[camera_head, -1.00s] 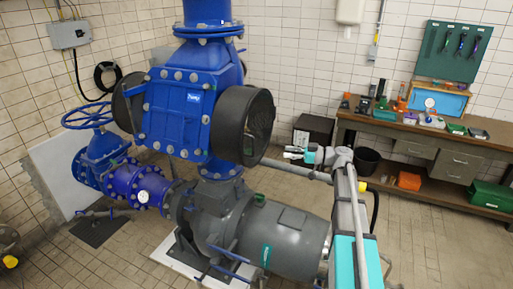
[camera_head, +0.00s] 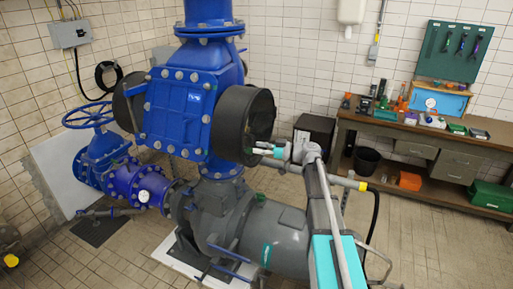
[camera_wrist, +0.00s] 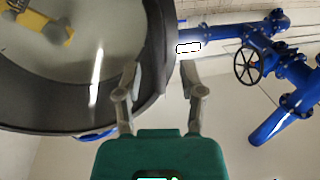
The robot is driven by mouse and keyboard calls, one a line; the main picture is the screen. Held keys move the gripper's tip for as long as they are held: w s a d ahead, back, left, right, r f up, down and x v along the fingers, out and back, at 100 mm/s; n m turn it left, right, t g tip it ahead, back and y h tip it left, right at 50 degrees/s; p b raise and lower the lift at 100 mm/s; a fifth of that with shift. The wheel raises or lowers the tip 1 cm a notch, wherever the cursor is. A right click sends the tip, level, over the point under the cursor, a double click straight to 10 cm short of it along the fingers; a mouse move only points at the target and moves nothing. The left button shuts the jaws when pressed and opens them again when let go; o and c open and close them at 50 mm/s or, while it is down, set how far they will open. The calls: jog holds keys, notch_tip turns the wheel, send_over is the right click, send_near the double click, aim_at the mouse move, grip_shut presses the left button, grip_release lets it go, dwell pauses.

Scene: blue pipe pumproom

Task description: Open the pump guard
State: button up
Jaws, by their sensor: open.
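The black round pump guard (camera_head: 232,125) sits on the right side of the blue pump housing (camera_head: 178,115). My gripper (camera_head: 262,149) is at the guard's lower right edge in the head view. In the wrist view, the guard shows as a large dark curved rim (camera_wrist: 152,40) around a pale grey inside, with a yellow part (camera_wrist: 40,22) at upper left. My gripper (camera_wrist: 160,68) is open there, with the rim's right edge between its fingertips in the picture. I cannot tell whether the fingers touch the rim. The guard's hinge or latch is not clear.
A grey motor (camera_head: 275,235) lies below my arm. A blue handwheel (camera_head: 88,115) is at left. A workbench (camera_head: 400,128) with tools and a black bucket (camera_head: 367,160) stand at right. The tiled floor at lower right is mostly clear.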

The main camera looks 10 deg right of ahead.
jog(key=shift+x, duration=1.1)
